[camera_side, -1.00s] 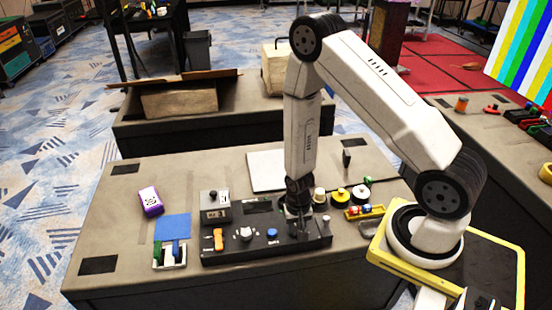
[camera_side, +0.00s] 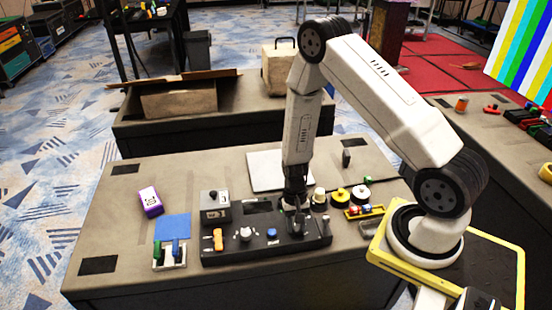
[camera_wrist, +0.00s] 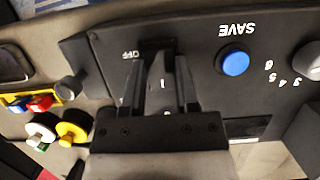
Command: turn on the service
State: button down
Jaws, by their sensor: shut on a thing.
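A black control panel (camera_side: 268,246) lies on the table. It carries an orange-handled switch (camera_side: 218,238), a grey dial (camera_side: 245,233) and a blue button (camera_side: 272,233). In the wrist view the blue button (camera_wrist: 234,62) is marked SAVE, and OFF is printed left of the fingertips. My gripper (camera_side: 297,228) points down at the right part of the panel; it also shows in the wrist view (camera_wrist: 163,72). It is shut on a dark switch (camera_wrist: 163,88) marked "1", mostly hidden between the fingers. The switch's exact position cannot be told.
A small grey knob (camera_side: 326,219) stands on the panel's right end. Yellow and white round pieces (camera_side: 341,197) and a yellow tray (camera_side: 364,211) stand behind and right. A purple box (camera_side: 150,201) and blue mat (camera_side: 172,226) lie left.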

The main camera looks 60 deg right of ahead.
jog(key=shift+s, duration=0.1)
dwell(0.3)
jog(key=shift+c, duration=1.8)
grip_release()
jog(key=shift+r, duration=0.15)
jog(key=shift+v, duration=3.75)
jog(key=shift+d, duration=0.1)
notch_tip(320, 180, up, 15)
jog(key=n+t+h, duration=0.2)
jog(key=n+t, duration=0.3)
jog(key=n, duration=0.3)
send_over(294, 224)
jog(key=s+a, duration=0.2)
jog(key=a, duration=0.4)
jog(key=shift+s+a+r+n, duration=0.3)
jog(key=shift+a+r+n, duration=0.1)
jog(key=shift+r+n, duration=0.15)
